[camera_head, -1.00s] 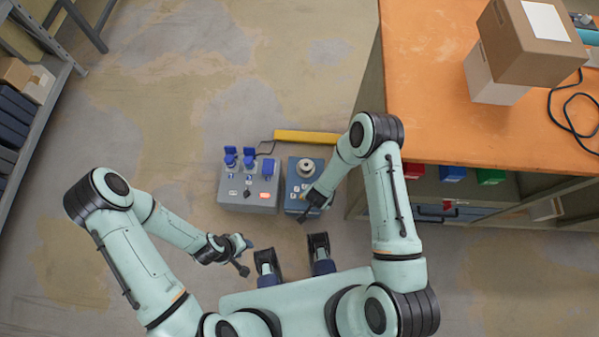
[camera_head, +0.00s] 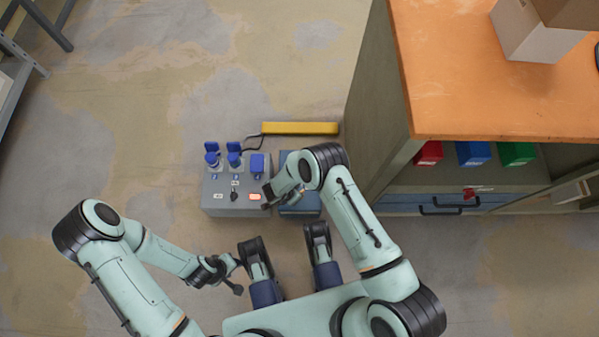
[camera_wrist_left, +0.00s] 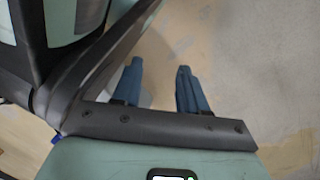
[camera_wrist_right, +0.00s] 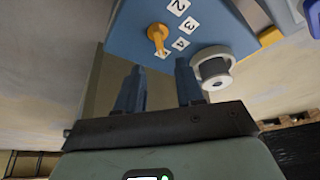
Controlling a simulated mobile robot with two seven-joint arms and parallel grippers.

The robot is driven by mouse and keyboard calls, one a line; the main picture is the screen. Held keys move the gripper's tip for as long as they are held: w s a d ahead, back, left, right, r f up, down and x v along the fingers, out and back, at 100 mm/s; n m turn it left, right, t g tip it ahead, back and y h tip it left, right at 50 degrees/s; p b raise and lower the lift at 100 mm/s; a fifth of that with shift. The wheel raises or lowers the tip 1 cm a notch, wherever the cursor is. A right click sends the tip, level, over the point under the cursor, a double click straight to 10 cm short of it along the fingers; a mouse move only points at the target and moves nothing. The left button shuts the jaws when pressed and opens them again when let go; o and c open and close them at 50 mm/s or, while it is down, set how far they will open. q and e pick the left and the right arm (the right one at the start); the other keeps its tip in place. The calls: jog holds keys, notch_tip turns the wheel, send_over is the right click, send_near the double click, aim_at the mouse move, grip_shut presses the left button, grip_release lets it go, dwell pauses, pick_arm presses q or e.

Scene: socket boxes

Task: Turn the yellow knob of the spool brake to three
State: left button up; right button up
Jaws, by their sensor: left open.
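The spool brake is a blue box (camera_head: 300,207) on the floor, mostly hidden under my right arm in the head view. In the right wrist view the blue box (camera_wrist_right: 125,38) shows its yellow knob (camera_wrist_right: 157,36) and white labels 2, 3 and 4. The knob's narrow end lies over another, partly covered label that I cannot read. My right gripper (camera_wrist_right: 158,70) is open and empty, its fingertips a little short of the knob and apart from it. In the head view it (camera_head: 268,195) is by the box's left side. My left gripper (camera_wrist_left: 157,75) is open and empty, off to the left.
A pale round spool (camera_wrist_right: 213,68) sits on the blue box, near the right fingertip. A grey socket box (camera_head: 228,205) with blue sockets stands close left. A yellow bar (camera_head: 300,128) lies behind. An orange-topped bench (camera_head: 480,95) stands right; open floor lies left.

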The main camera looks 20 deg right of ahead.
pick_arm(q)
jog(key=shift+g, duration=0.9)
jog(key=s, duration=0.1)
jog(key=s+f+b, duration=0.1)
jog(key=s, duration=0.1)
jog(key=s+f+b, duration=0.1)
jog(key=s, duration=0.1)
jog(key=shift+a+f, duration=0.25)
jog(key=shift+a, duration=0.05)
pick_arm(e)
jog(key=x, duration=0.7)
jog(key=shift+f, duration=0.1)
grip_shut()
